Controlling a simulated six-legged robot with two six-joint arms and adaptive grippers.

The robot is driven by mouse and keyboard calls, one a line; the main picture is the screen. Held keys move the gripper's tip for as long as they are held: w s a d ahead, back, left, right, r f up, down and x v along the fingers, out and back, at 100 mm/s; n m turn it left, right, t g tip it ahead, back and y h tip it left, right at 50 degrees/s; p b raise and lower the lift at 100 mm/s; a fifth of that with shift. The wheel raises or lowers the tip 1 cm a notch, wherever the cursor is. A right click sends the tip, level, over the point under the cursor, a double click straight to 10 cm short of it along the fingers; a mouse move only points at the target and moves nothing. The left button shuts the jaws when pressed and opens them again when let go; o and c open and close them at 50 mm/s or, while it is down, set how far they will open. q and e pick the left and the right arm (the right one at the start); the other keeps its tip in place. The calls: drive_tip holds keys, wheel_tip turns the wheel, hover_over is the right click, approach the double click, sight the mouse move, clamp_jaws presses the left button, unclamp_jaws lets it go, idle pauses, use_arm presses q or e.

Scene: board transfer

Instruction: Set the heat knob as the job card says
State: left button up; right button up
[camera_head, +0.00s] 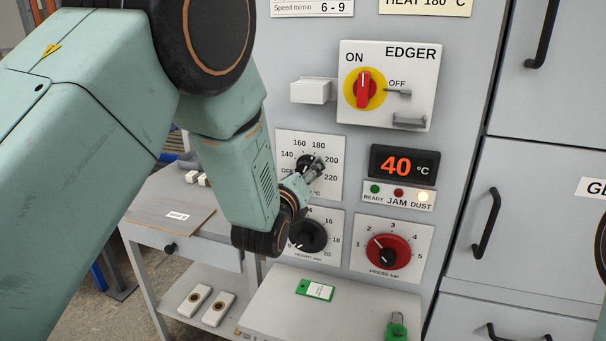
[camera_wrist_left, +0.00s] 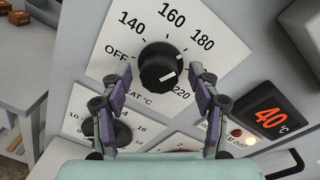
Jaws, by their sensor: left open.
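The heat knob (camera_wrist_left: 157,66) is a black round knob on a white dial plate marked OFF and 140 to 220; in the head view my gripper partly covers its plate (camera_head: 287,141). Its white mark is on the lower right of the cap, on the 200 to 220 side; the exact number I cannot tell, as a finger covers 200. My left gripper (camera_head: 316,168) is open at the dial. In the left wrist view its fingertips (camera_wrist_left: 160,72) stand either side of the knob with gaps. The job card (camera_head: 430,4), cut off at the top, reads HEAT 180 °C. My right gripper is not in view.
The display (camera_head: 404,165) reads 40 °C, with the DUST lamp (camera_head: 424,197) lit. The edger switch (camera_head: 366,90) is above, the height knob (camera_head: 309,236) and red pressure knob (camera_head: 388,250) below. A green tag (camera_head: 315,290) lies on the grey shelf (camera_head: 285,318).

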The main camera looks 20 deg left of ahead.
use_arm(q)
drive_tip(key=s, duration=0.7)
drive_tip(key=shift+s+r, duration=0.15)
drive_tip(key=shift+s, duration=0.1)
idle(0.4)
drive_tip(key=s+a+f+n+g+b, duration=0.1)
drive_tip(key=s+f+n+g, duration=0.4)
drive_tip(key=f+n, duration=0.65)
drive_tip(key=s+a+f+n+g+b, duration=0.15)
drive_tip(key=s+f+n+g, duration=0.25)
drive_tip(key=s+f+n, duration=0.6)
drive_tip(key=s+a+f+n+g+b, duration=0.1)
drive_tip(key=s+f+n+g+b, duration=0.3)
drive_tip(key=s+f, duration=1.7)
drive_tip(key=s+n+g, duration=0.3)
drive_tip(key=g, duration=0.1)
drive_tip(key=shift+s+n+b, duration=0.35)
drive_tip(key=shift+s, duration=0.05)
